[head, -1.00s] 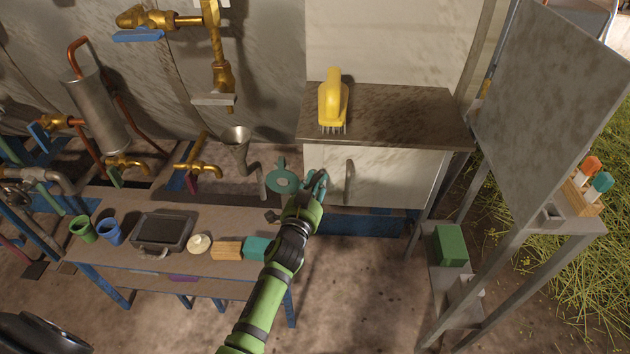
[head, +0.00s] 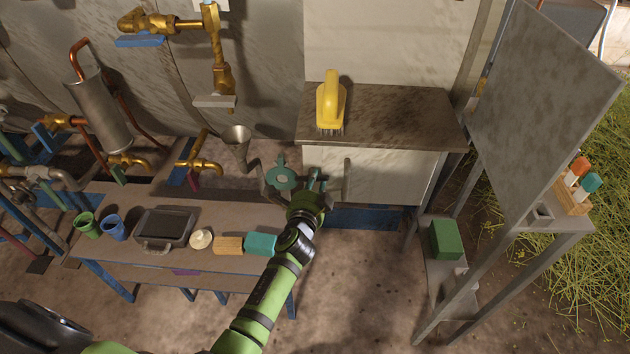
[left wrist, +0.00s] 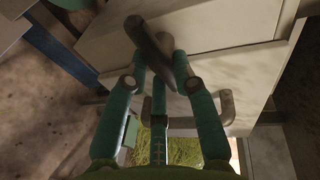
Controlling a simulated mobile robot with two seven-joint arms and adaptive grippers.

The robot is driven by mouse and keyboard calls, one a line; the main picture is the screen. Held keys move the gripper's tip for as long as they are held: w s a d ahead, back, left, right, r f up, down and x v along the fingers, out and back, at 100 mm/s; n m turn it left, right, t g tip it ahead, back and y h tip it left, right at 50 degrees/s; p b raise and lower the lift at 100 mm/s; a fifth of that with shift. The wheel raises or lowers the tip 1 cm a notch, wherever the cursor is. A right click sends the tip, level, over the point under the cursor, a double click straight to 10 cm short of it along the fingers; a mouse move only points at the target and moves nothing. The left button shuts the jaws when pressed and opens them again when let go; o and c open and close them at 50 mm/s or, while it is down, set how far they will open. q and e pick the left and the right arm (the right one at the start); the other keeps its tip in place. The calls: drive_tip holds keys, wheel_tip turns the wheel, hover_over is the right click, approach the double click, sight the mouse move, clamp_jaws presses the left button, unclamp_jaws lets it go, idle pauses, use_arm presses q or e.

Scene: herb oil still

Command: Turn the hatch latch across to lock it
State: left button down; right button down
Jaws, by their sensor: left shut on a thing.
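The white hatch cabinet (head: 395,177) stands at the centre right in the head view; its pale panel fills much of the left wrist view (left wrist: 220,60). A dark latch lever (left wrist: 148,42) lies slantwise against the panel in the left wrist view. My left gripper (head: 318,180) is in front of the cabinet's left part. In the left wrist view its teal fingers (left wrist: 160,68) are closed around the latch's lower end. In the head view the gripper hides most of the latch. A grey bar handle (head: 347,180) is just right of the gripper. My right gripper is not in view.
A yellow brush (head: 330,105) stands on the cabinet's dark top (head: 400,118). A teal round part (head: 280,178) and a funnel (head: 237,140) are close left of the gripper. A low bench (head: 125,195) holds cups and blocks. A metal stand (head: 515,215) is at right.

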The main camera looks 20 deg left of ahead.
use_arm(q)
drive_tip(key=shift+a+m+y, duration=0.25)
drive_tip(key=shift+m+y, duration=0.05)
drive_tip(key=shift+m, duration=0.2)
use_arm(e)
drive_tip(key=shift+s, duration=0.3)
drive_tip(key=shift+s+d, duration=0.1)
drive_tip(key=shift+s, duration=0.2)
use_arm(q)
drive_tip(key=c, duration=0.9)
unclamp_jaws()
drive_tip(key=shift+a, duration=0.1)
drive_tip(key=shift+c, duration=0.2)
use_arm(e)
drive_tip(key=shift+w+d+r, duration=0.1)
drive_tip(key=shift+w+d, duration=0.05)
use_arm(q)
drive_tip(key=v, duration=1.2)
